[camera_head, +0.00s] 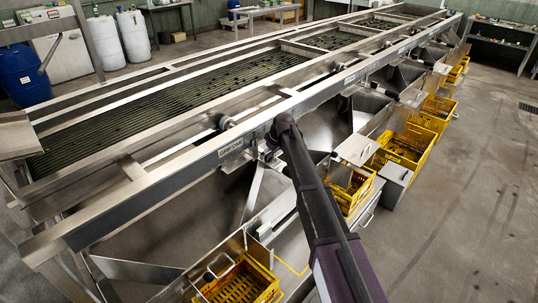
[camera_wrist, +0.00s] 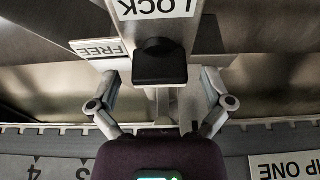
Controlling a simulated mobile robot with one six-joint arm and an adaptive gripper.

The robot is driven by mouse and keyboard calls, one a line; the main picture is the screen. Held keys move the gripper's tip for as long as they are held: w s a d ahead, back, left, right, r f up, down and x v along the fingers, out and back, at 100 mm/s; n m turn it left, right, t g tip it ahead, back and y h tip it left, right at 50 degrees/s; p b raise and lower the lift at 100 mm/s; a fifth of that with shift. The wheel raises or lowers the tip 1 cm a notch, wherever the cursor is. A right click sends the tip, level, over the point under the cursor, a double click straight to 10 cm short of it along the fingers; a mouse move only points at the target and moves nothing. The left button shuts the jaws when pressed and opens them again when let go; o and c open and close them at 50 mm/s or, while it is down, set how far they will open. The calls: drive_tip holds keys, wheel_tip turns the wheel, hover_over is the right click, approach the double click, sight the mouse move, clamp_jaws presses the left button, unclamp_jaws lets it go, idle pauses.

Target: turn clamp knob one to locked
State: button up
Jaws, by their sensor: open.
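A black clamp knob (camera_wrist: 160,62) sits in the middle of the wrist view, below a white LOCK label (camera_wrist: 155,8). A white FREE label (camera_wrist: 98,48) is to its left. My gripper (camera_wrist: 160,76) is open, with one finger on each side of the knob and a visible gap to both. The depth between fingertips and knob is hard to judge. In the head view my gripper (camera_head: 268,154) is at the sizer's side rail (camera_head: 190,165), small and partly hidden by my arm; I cannot make out the knob there.
A partly cut-off label ending in "IP ONE" (camera_wrist: 284,167) and a numbered scale (camera_wrist: 55,168) lie along the lower wrist view. The roller sizer (camera_head: 190,102) fills the head view. Yellow crates (camera_head: 243,282) stand along its side. The floor at right (camera_head: 465,190) is clear.

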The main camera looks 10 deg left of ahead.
drive_tip(key=c, duration=1.1)
drive_tip(key=shift+c, duration=0.2)
drive_tip(key=shift+m, duration=0.4)
drive_tip(key=m+t+h, duration=0.1)
drive_tip(key=m, duration=0.2)
drive_tip(key=shift+s, duration=0.1)
drive_tip(key=m, duration=0.2)
drive_tip(key=m+t+h, duration=0.1)
drive_tip(key=m, duration=0.1)
drive_tip(key=shift+m+h, duration=0.3)
drive_tip(key=m+h, duration=0.2)
drive_tip(key=m, duration=0.3)
drive_tip(key=shift+m+g+h, duration=0.3)
drive_tip(key=shift+m+h, duration=0.5)
drive_tip(key=shift+m, duration=1.6)
